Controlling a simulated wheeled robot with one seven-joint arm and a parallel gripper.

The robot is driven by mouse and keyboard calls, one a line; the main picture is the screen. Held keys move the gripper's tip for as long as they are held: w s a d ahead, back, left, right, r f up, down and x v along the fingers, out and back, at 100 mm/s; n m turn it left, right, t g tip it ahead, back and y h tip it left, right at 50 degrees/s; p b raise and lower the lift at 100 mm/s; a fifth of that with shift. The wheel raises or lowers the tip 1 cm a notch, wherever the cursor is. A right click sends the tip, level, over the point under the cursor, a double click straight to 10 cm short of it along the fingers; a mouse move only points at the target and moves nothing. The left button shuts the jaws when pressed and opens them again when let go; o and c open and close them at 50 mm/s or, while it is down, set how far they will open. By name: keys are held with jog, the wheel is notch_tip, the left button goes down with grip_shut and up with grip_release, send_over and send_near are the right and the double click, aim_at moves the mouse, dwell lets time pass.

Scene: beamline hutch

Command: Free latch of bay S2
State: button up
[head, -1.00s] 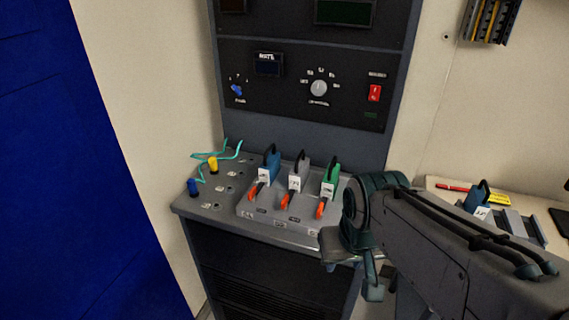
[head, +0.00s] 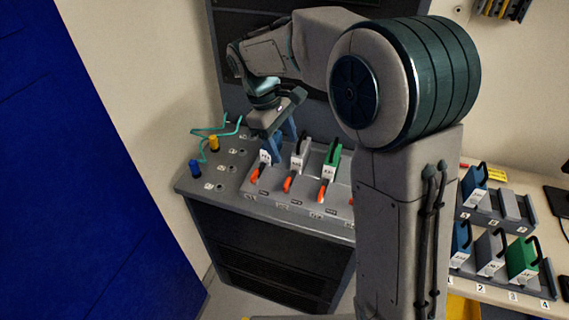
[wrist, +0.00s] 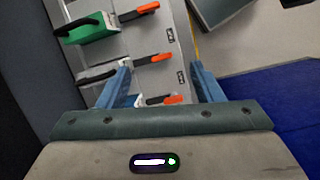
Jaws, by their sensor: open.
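The module rack (head: 240,188) on the bench has a row of bays with orange latches at the front. The bay labels are too small to read. The second bay from the left holds a grey module (head: 299,153) with an orange latch (head: 288,184). This latch also shows in the wrist view (wrist: 154,59), sticking out toward the right. My gripper (head: 279,150) is open above the left part of the rack, over the blue module, which it mostly hides. In the wrist view, the leftmost bay's latch (wrist: 165,99) lies between my fingers (wrist: 161,70). No contact is visible.
A green module (head: 331,162) with its own latch (head: 323,190) stands right of the grey one. Yellow (head: 213,143) and blue (head: 195,168) plugs with a teal cable are at left. A side table (head: 480,285) at right carries more modules in numbered slots.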

aim_at(287, 182)
jog(key=w+a+f+n+h+p, duration=0.1)
jog(key=w+a+n, duration=0.1)
jog(key=w+a, duration=0.15)
jog(key=x, duration=0.4)
jog(key=s+p+x, duration=0.1)
jog(key=x, duration=0.4)
jog(key=a+p+x, duration=0.1)
jog(key=x, duration=0.3)
jog(key=shift+s+d+f, duration=0.1)
jog(key=shift+s+f, duration=0.15)
jog(key=shift+f, duration=0.1)
jog(key=c, duration=1)
